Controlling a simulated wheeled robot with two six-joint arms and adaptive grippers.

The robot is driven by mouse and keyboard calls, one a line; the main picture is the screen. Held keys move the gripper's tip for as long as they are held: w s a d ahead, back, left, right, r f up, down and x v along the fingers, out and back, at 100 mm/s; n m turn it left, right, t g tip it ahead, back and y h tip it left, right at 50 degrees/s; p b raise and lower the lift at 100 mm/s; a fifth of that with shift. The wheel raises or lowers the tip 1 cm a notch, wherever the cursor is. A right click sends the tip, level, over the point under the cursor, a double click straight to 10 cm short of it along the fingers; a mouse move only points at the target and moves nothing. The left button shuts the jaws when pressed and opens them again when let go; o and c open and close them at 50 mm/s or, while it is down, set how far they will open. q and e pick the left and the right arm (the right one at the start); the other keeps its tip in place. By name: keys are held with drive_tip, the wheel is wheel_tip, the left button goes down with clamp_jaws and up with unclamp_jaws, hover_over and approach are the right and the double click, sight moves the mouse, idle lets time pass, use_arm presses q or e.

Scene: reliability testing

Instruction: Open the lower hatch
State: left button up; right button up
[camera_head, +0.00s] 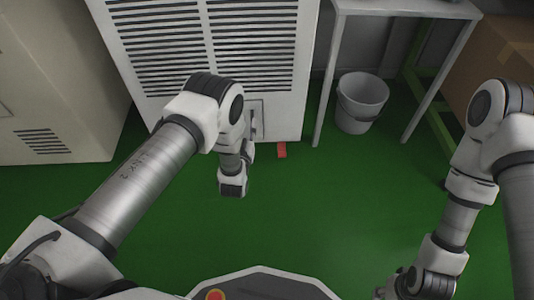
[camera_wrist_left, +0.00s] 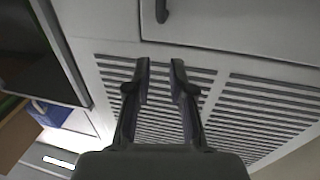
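The lower hatch is a small pale panel (camera_head: 259,106) low on the right of the white louvred cabinet, partly hidden by my left arm. In the left wrist view the hatch (camera_wrist_left: 240,25) fills the top, with a dark handle (camera_wrist_left: 162,10) at its edge. My left gripper (camera_wrist_left: 159,66) is open and empty, its two black fingers apart in front of the louvres. The handle lies beyond the fingertips, apart from them. In the head view my left arm mostly hides this gripper. My right gripper (camera_head: 388,292) barely shows at the bottom edge; its fingers cannot be made out.
The louvred cabinet (camera_head: 308,60) stands on a green floor. A red mark (camera_head: 282,150) lies at its foot. To the right are a white table (camera_head: 400,8), a grey bucket (camera_head: 360,105) and a cardboard box (camera_head: 500,50). The floor in front is clear.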

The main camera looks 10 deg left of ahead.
use_arm(q)
wheel_tip(320, 180, down, 7)
drive_tip(key=b, duration=0.2)
drive_tip(key=w+b, duration=0.2)
drive_tip(key=w, duration=0.1)
drive_tip(key=w+b, duration=0.2)
drive_tip(key=w, duration=0.1)
drive_tip(key=shift+w+a+r, duration=0.15)
drive_tip(key=shift+a+r, duration=0.05)
drive_tip(key=shift+w+r, duration=0.2)
drive_tip(key=shift+w, duration=0.15)
clamp_jaws()
use_arm(e)
wheel_tip(320, 180, down, 9)
drive_tip(key=shift+w, duration=0.35)
